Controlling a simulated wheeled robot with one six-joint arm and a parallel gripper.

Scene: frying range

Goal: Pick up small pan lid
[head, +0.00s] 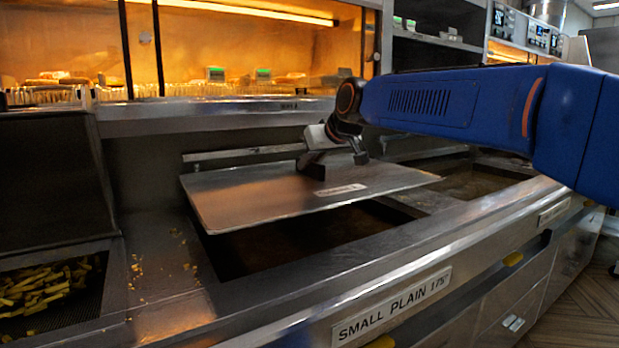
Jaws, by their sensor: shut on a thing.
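The small pan lid (255,205) is a flat, metal rectangular plate with a small white label, in the middle of the head view. It is above the dark opening of the fryer pan (300,242), tilted a little, with the opening showing below its front edge. My gripper (312,170) is at the far part of the lid, shut on a dark block-like handle on its upper face. The fingertips are small and partly dark, so their exact contact is hard to see. A front label below reads "SMALL PLAIN 175°".
A basket of chips (50,285) is at the left, with crumbs on the metal counter (160,270) beside it. A lit heated cabinet (230,50) stands behind. Another open pan (465,182) lies to the right. A metal rail (245,153) runs behind the lid.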

